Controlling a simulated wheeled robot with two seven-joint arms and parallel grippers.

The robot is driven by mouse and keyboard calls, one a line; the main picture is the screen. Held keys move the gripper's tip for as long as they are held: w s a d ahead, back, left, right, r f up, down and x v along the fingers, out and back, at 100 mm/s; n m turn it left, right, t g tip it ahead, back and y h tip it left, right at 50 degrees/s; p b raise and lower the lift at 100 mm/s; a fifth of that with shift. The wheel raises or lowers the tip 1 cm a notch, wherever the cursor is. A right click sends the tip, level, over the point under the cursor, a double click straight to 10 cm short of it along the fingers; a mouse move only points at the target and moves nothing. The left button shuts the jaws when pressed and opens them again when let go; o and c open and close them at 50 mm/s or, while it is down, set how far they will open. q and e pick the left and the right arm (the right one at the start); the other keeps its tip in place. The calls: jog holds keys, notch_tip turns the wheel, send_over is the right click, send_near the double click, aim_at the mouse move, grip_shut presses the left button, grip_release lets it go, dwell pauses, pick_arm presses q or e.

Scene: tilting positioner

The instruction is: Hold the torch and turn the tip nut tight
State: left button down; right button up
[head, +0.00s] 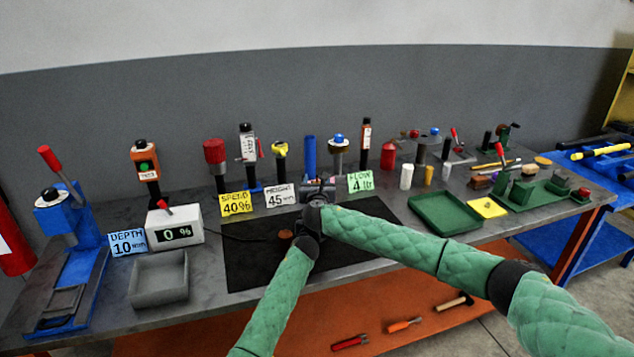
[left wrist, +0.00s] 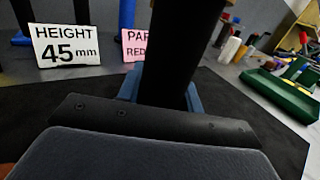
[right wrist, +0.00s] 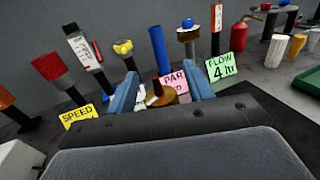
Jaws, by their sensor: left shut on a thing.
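In the left wrist view a thick black cylinder, seemingly the torch (left wrist: 180,50), stands between the blue fingers of my left gripper (left wrist: 165,95), which is shut on it. In the right wrist view a brass-brown round piece, seemingly the tip nut (right wrist: 162,98), sits between the blue fingers of my right gripper (right wrist: 161,90). Those fingers are apart, with gaps beside the piece. In the head view both grippers meet over the black mat (head: 250,262); my own arms hide most of the torch and nut there.
Speed (head: 236,204), height (head: 280,197) and flow (head: 360,182) signs stand behind the mat, with several upright tools further back. A grey bin (head: 158,292) and a readout box (head: 174,235) are at left. A green tray (head: 446,213) is at right. The mat's front left is clear.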

jog(key=shift+s+f, duration=0.15)
jog(key=shift+s, duration=0.4)
jog(key=s, duration=1)
jog(key=shift+s+d, duration=0.15)
jog(key=shift+s, duration=0.25)
